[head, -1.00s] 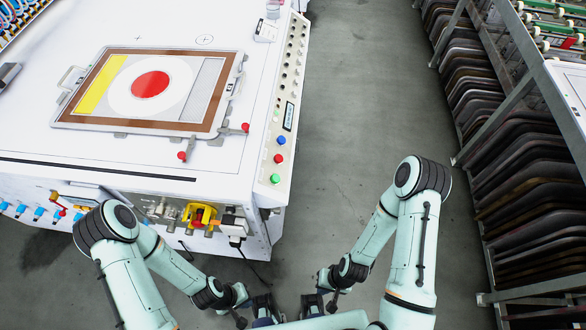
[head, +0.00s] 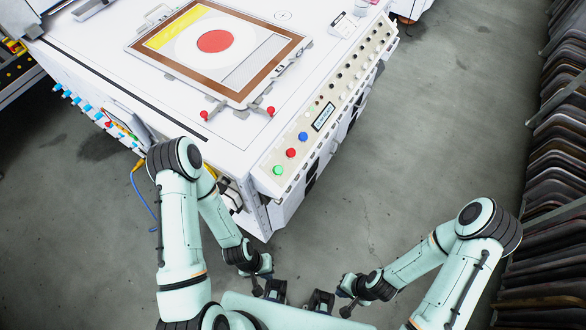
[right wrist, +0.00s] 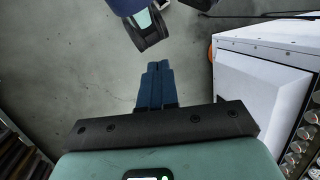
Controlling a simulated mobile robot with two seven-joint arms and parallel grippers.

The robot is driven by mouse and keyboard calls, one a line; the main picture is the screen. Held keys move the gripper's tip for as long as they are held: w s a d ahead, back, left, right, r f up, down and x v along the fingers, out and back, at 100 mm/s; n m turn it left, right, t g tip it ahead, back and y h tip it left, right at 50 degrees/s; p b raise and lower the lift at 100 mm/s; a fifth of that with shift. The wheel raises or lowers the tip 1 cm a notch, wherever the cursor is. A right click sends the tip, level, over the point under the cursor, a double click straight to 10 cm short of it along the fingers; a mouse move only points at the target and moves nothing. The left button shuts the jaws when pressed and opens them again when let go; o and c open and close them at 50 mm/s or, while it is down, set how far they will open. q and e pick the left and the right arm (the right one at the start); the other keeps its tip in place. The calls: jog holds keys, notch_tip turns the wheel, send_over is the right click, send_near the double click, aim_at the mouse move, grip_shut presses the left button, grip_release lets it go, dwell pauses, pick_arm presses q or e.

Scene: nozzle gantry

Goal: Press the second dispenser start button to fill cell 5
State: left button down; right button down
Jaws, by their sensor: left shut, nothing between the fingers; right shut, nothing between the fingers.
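A white machine has a sloping control panel (head: 325,112) along its right edge in the head view. At the panel's near end are a green button (head: 277,170), a red button (head: 291,153) and a blue button (head: 303,136), then a small display (head: 324,116) and rows of small knobs. I cannot tell which is the second dispenser start button, and no cell 5 is recognisable. My left gripper (head: 274,291) and right gripper (head: 320,302) are low in front of me, apart from the panel. The right wrist view shows the right gripper's blue fingers (right wrist: 155,85) shut and empty.
On the machine top lies a framed plate (head: 178,70) with a red disc, held by red-knobbed clamps (head: 270,111). Grey floor (head: 420,130) is open right of the machine. A rack of dark curved boards (head: 560,150) lines the right side.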

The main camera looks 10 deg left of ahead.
pick_arm(q)
jog(key=shift+d, duration=0.25)
pick_arm(e)
jog(key=shift+w+d, duration=0.1)
jog(key=shift+d, duration=0.2)
pick_arm(q)
jog(key=shift+a, duration=0.1)
pick_arm(e)
jog(key=shift+a, duration=0.1)
